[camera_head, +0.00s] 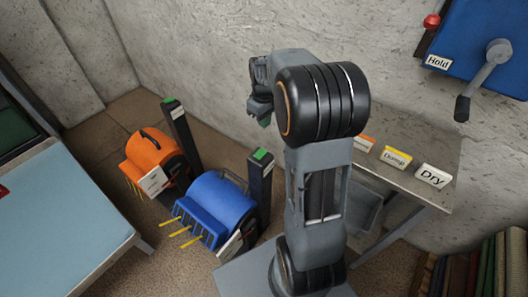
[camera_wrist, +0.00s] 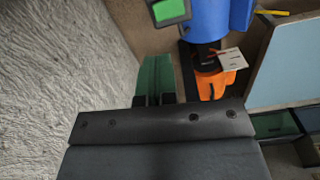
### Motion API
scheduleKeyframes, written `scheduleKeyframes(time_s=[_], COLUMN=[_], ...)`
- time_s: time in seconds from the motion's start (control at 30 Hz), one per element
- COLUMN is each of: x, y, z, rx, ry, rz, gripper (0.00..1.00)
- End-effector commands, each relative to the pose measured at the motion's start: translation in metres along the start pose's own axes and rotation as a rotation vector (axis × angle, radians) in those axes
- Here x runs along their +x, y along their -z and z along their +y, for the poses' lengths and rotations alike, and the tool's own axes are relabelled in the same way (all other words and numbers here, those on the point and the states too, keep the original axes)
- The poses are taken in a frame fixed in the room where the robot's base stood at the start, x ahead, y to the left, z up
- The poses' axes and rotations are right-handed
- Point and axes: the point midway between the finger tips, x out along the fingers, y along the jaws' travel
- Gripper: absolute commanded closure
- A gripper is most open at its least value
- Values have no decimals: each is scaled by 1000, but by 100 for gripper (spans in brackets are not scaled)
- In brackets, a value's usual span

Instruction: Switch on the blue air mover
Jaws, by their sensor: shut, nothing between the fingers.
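The blue air mover (camera_head: 218,205) stands on the brown floor in the head view, left of my arm. A dark post (camera_head: 260,183) with a green switch top (camera_head: 261,154) stands at its right. My gripper (camera_head: 264,121) is shut and empty, pointing down, and shows above that switch in the picture, apart from it. In the wrist view, the shut green fingers (camera_wrist: 155,75) are in the middle. The switch's green top (camera_wrist: 170,11) is at the upper edge, beside the blue air mover (camera_wrist: 208,20).
An orange air mover (camera_head: 152,158) with a similar green-topped post (camera_head: 176,130) stands left of the blue one. A concrete wall is behind. A light-blue table (camera_head: 60,215) is at left.

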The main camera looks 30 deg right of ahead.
Motion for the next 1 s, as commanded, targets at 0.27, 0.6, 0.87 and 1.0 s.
scheduleKeyframes(time_s=[0.27, 0.6, 0.87, 1.0], x=[-8, -7, 20, 48], y=[0, 0, 0, -1], z=[0, 0, -1, -1], rx=[-125, -127, -127, -127], ry=[2, 2, 4, 4], rz=[-4, -3, -6, -6], gripper=[100, 100, 100, 100])
